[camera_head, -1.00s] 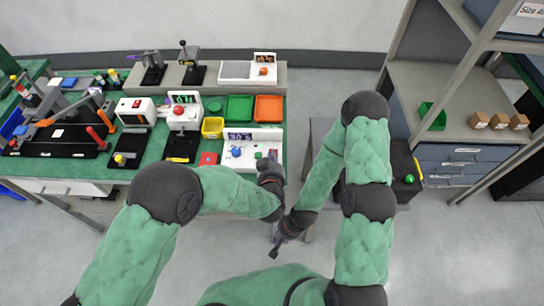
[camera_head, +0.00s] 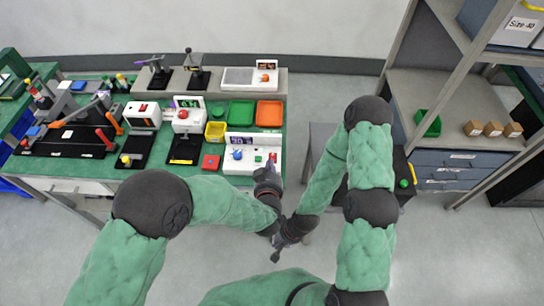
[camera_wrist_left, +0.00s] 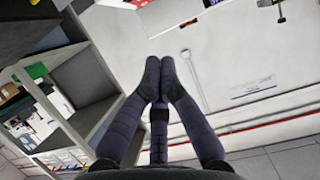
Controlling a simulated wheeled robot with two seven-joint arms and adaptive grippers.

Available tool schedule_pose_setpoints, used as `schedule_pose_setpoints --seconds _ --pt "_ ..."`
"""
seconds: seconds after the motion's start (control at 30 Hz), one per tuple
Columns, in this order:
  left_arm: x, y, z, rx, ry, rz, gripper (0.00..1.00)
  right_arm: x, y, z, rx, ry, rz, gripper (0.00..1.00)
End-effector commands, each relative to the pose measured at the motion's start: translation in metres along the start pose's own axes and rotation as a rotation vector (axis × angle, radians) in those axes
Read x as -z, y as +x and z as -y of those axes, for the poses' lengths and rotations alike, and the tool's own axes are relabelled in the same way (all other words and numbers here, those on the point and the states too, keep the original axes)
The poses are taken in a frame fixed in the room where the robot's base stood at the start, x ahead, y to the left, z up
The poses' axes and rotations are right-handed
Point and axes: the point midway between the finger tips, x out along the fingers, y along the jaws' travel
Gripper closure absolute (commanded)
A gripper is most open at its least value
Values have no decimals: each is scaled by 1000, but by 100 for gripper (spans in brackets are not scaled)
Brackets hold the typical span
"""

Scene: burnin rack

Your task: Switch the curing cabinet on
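No label in view names the curing cabinet, so I cannot tell which device it is. A white panel device (camera_head: 235,168) with a display, a blue knob (camera_head: 237,155), a green button (camera_head: 258,158) and a red part (camera_head: 273,157) stands at the bench's front right. My left gripper (camera_head: 266,170) is at its front edge; contact cannot be told. In the left wrist view its fingertips (camera_wrist_left: 160,72) are together with nothing between them. My right gripper (camera_head: 277,256) hangs low over the floor, away from the bench; its fingers are too small to read.
A yellow bin (camera_head: 215,131), green tray (camera_head: 237,112) and orange tray (camera_head: 269,113) sit behind the panel. A white device with a red knob (camera_head: 187,120) is left. A dark box with a green button (camera_head: 404,183) is beside my right arm. Shelving (camera_head: 445,90) stands at right.

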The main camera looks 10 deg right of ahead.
Motion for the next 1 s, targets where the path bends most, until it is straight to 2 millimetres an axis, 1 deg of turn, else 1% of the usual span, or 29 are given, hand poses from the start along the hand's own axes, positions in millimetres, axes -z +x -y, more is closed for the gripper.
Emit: schedule_pose_setpoints --seconds 0.03,0.1,0.2,0.3,0.5,1.0 --pt "-2 -11 -1 -3 2 2 100 0 -4 1 0 0 0 100" --pt "-4 -22 -1 -2 2 1 100 0 -6 2 0 0 0 100" --pt "-8 -35 -1 -2 1 1 100 -1 -8 3 0 0 1 100" --pt "-10 -43 -1 -1 0 1 100 -1 -9 3 0 0 1 100" --pt "-12 -48 0 1 -1 1 100 -1 -10 3 0 0 1 100" --pt "-13 -48 0 0 -1 2 100 -1 -10 3 0 0 1 100"
